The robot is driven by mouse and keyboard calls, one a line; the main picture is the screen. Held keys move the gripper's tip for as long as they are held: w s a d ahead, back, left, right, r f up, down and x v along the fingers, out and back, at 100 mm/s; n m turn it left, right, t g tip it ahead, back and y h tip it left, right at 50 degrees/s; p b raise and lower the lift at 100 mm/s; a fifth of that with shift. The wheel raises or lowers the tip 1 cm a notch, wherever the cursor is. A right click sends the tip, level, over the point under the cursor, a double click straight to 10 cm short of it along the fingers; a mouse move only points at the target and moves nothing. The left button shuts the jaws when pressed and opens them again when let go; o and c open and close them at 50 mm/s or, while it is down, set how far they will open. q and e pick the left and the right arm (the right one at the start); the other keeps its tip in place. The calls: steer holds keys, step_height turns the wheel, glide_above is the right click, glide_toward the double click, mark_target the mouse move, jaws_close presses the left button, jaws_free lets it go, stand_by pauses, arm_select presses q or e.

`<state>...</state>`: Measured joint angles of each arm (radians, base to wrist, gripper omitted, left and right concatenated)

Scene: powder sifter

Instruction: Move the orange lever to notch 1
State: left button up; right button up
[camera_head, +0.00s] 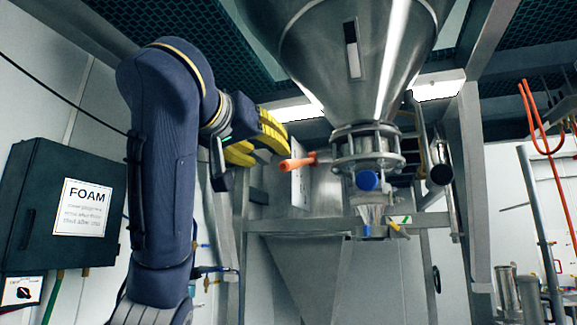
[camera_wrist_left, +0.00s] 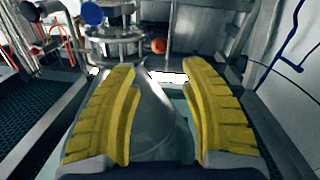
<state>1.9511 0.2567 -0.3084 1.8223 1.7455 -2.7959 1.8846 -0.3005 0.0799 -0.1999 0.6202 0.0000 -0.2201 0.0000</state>
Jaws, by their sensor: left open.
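The orange lever (camera_head: 298,162) sticks out to the left from the valve (camera_head: 368,155) under the steel hopper, in the head view. Its rounded orange end shows in the left wrist view (camera_wrist_left: 158,46), beyond and between my fingertips. My left gripper (camera_head: 267,154) has yellow fingers spread apart, just left of the lever's end. In the left wrist view my left gripper (camera_wrist_left: 157,66) is open and empty, apart from the lever. A pale upright plate (camera_head: 299,189) stands by the lever; I cannot make out any notch numbers. My right gripper is not seen.
The steel hopper (camera_head: 357,50) hangs above the valve. A dark FOAM box (camera_head: 60,205) is on the left wall. Frame posts (camera_head: 472,190) stand to the right. Open space lies between my fingers and the lever.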

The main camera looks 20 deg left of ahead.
mark_target(289, 165)
arm_select(q)
steer(key=shift+w+d, duration=0.2)
steer(key=shift+w, duration=1.75)
steer(key=shift+w+d, duration=0.25)
steer(key=shift+w, duration=1.7)
steer(key=shift+w+d, duration=0.2)
steer(key=shift+w, duration=1.75)
jaws_close()
